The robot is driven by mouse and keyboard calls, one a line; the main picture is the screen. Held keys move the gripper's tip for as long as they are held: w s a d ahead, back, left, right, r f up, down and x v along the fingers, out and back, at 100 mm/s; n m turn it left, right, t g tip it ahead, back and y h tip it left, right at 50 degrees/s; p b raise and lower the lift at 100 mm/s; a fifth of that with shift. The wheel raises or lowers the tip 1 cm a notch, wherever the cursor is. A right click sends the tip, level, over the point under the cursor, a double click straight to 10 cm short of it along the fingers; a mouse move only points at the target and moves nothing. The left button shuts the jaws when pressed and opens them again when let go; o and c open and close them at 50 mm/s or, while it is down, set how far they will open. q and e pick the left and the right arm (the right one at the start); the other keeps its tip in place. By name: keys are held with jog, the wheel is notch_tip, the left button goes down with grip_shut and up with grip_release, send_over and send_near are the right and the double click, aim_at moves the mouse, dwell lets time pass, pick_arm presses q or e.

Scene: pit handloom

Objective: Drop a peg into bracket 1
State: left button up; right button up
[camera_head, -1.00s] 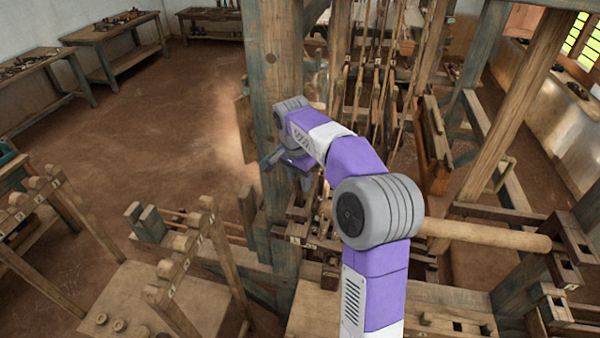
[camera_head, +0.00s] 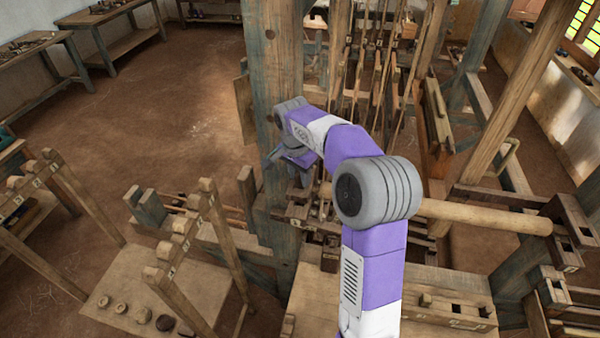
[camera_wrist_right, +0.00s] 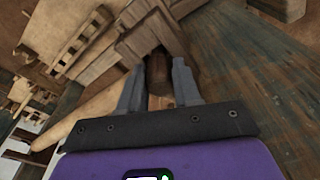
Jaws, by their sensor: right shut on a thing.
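My right arm reaches from the bottom of the head view toward the large loom post. My right gripper (camera_wrist_right: 158,68) is shut on a brown wooden peg (camera_wrist_right: 158,73), which sits between its two grey fingers in the right wrist view. In the head view the gripper (camera_head: 288,164) is in front of the post, and the peg cannot be made out there. A wooden block (camera_wrist_right: 146,38) lies just beyond the peg's end; I cannot tell whether they touch. I cannot make out which bracket is number 1. My left gripper is not in view.
The thick loom post (camera_head: 272,75) stands right by my gripper. A round beam (camera_head: 480,215) runs right from behind my arm. A low table (camera_head: 105,285) with several round discs and a peg rack (camera_head: 185,260) stand at left. Open floor (camera_head: 165,120) lies beyond.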

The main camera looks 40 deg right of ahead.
dwell(0.4)
jog(key=o, duration=1.1)
jog(key=r, duration=0.5)
jog(key=a+r, duration=0.1)
jog(key=r, duration=0.1)
jog(key=shift+s+r, duration=0.1)
jog(key=shift+r, duration=0.15)
jog(key=shift+a+r+p, duration=0.1)
jog(key=shift+r+p, duration=0.75)
jog(key=shift+r, duration=0.65)
jog(key=shift+s+a+r, duration=0.1)
jog(key=shift+a+r, duration=0.05)
jog(key=shift+r, duration=0.85)
jog(key=shift+a+r, duration=0.15)
jog(key=shift+r, duration=0.85)
